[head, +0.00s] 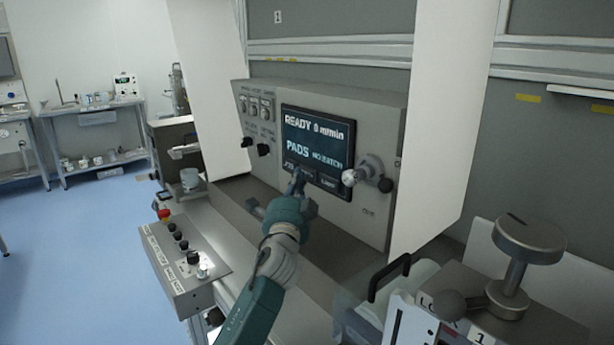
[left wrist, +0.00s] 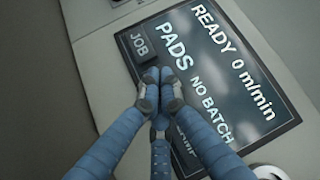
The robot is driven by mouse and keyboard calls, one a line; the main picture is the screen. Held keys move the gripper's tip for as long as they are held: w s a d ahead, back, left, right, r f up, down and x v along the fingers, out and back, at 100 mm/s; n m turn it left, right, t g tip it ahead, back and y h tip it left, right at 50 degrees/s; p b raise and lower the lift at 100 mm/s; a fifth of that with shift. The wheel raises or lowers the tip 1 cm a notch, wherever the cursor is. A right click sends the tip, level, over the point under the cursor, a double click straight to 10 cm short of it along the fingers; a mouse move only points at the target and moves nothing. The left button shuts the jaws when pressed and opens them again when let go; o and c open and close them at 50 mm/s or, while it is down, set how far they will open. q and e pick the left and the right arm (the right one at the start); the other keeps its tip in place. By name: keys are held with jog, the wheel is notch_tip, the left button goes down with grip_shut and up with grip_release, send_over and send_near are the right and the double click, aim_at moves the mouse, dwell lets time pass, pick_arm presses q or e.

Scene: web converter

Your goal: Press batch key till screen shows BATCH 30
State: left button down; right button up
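The screen (head: 330,135) on the grey machine panel reads READY 0 m/min and PADS NO BATCH. It also shows tilted in the left wrist view (left wrist: 235,85). Along its lower edge sit dark keys. The JOB key (left wrist: 138,43) is clear, and a lamp key (left wrist: 186,147) is partly covered by a finger. The key between them is mostly hidden behind my fingertips, and its label cannot be read. My left gripper (head: 298,178) has its fingertips together and empty (left wrist: 160,80), at the screen's lower edge. I cannot tell whether they touch the key. My right gripper is out of view.
Right of the screen is a metal knob with a black handle (head: 372,176). Black knobs (head: 256,146) are left of it. A control box (head: 182,255) with a red button stands at lower left. A clamp-like metal post (head: 522,255) is at lower right.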

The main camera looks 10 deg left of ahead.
pick_arm(q)
jog(key=shift+w+d, duration=0.25)
jog(key=shift+w, duration=0.1)
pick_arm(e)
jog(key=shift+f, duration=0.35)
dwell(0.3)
pick_arm(q)
jog(key=shift+w+f+b, duration=0.1)
jog(key=shift+b, duration=0.3)
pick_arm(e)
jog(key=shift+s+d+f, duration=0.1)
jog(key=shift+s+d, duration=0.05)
pick_arm(q)
jog(key=shift+d, duration=0.1)
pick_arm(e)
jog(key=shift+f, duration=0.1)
pick_arm(q)
jog(key=shift+s+a+p, duration=0.45)
jog(key=shift+s+p, duration=0.1)
jog(key=shift+s, duration=0.15)
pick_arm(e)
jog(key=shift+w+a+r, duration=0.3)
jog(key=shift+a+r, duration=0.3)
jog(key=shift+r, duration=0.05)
